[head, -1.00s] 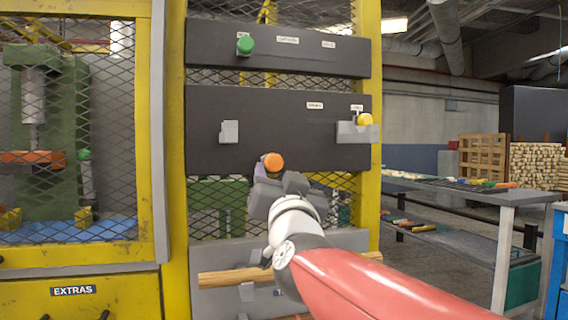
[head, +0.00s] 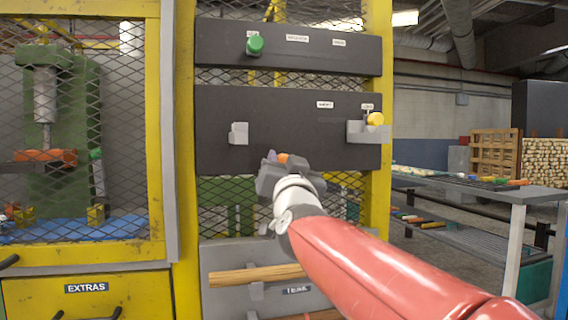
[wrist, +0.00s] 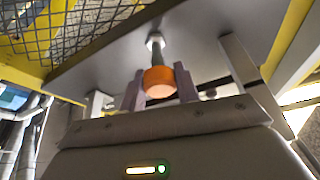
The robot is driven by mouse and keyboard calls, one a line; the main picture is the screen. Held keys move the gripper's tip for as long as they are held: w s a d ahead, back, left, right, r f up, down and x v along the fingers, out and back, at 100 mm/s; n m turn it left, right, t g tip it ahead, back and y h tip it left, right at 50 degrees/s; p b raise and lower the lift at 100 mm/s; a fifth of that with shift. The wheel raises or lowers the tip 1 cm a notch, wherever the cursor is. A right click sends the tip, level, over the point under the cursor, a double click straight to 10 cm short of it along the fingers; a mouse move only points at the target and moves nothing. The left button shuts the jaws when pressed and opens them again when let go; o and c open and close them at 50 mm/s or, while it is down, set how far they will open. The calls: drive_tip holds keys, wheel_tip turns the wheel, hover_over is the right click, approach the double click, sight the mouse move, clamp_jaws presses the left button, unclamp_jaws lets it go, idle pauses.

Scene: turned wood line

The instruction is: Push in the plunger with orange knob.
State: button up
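The orange knob (wrist: 158,82) sits on a short dark stem under a grey panel in the wrist view. In the head view only the top of the orange knob (head: 282,158) shows, at the lower edge of the dark middle panel (head: 215,150); my gripper hides the rest. My gripper (wrist: 159,88) has its two pale purple fingers apart, one on each side of the knob. I cannot tell whether either finger touches it. In the head view my gripper (head: 278,168) is just in front of and below the knob.
A green knob (head: 255,45) is on the upper panel, and a yellow knob (head: 375,118) is in a grey bracket at the right. A wooden rod (head: 235,277) lies below. A table (head: 520,193) is at the right.

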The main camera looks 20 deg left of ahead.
sight(280, 160)
clamp_jaws()
drive_tip(key=shift+w+a+r+p, duration=0.1)
drive_tip(key=shift+w+a+p, duration=0.15)
drive_tip(key=shift+w+a, duration=0.35)
drive_tip(key=shift+w+a+p, duration=0.2)
drive_tip(key=shift+w+a, duration=0.05)
drive_tip(key=shift+w, duration=0.55)
drive_tip(key=shift+o, duration=1.1)
unclamp_jaws()
drive_tip(key=o, duration=0.4)
drive_tip(key=shift+w, duration=0.1)
drive_tip(key=shift+o, duration=0.2)
drive_tip(key=b+v, duration=0.2)
drive_tip(key=v, duration=0.6)
